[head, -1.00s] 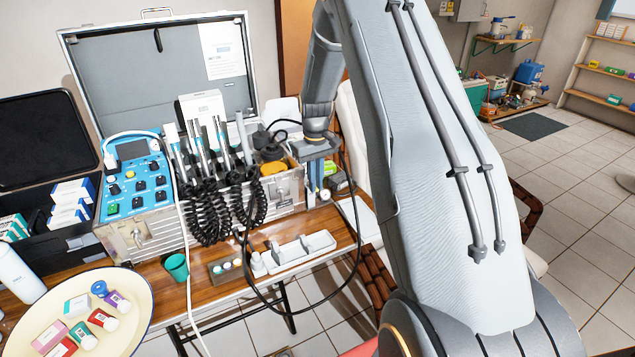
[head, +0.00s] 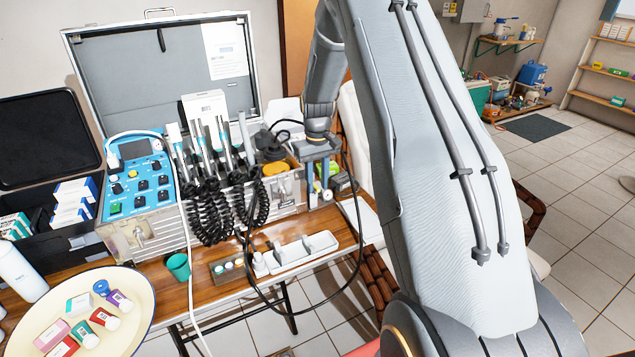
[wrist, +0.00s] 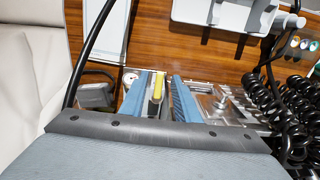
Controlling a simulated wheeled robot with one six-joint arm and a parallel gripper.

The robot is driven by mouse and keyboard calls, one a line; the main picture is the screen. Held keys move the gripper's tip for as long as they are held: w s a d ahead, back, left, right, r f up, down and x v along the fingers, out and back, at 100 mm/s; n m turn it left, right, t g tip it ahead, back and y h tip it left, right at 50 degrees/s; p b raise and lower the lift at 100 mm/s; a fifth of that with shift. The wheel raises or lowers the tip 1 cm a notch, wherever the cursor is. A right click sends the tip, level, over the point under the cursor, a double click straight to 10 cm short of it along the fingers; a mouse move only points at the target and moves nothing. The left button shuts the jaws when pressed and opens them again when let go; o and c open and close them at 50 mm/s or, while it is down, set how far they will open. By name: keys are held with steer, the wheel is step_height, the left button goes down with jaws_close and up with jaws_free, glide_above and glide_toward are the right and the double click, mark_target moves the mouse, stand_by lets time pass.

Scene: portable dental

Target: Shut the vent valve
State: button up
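My gripper (head: 319,178) points down at the right end of the metal dental case. In the wrist view its two blue fingers (wrist: 160,92) are apart. A narrow yellow lever (wrist: 157,86), which looks like the vent valve's handle, shows between them, with a gap on its right side. I cannot tell whether the left finger touches it. A small round white gauge (wrist: 130,78) is just left of the fingers; it also shows below my gripper in the head view (head: 327,195). The valve body is hidden by the fingers and gripper housing.
The open case (head: 135,235) with coiled black hoses (head: 210,212) stands left of my gripper. A black cable (head: 359,235) loops close by on the right. A white tray (head: 300,250) lies in front on the wooden table, with a green cup (head: 178,266) further left.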

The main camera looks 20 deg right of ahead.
mark_target(317, 188)
step_height(317, 188, up, 8)
steer(key=b, duration=0.2)
stand_by(0.3)
stand_by(0.4)
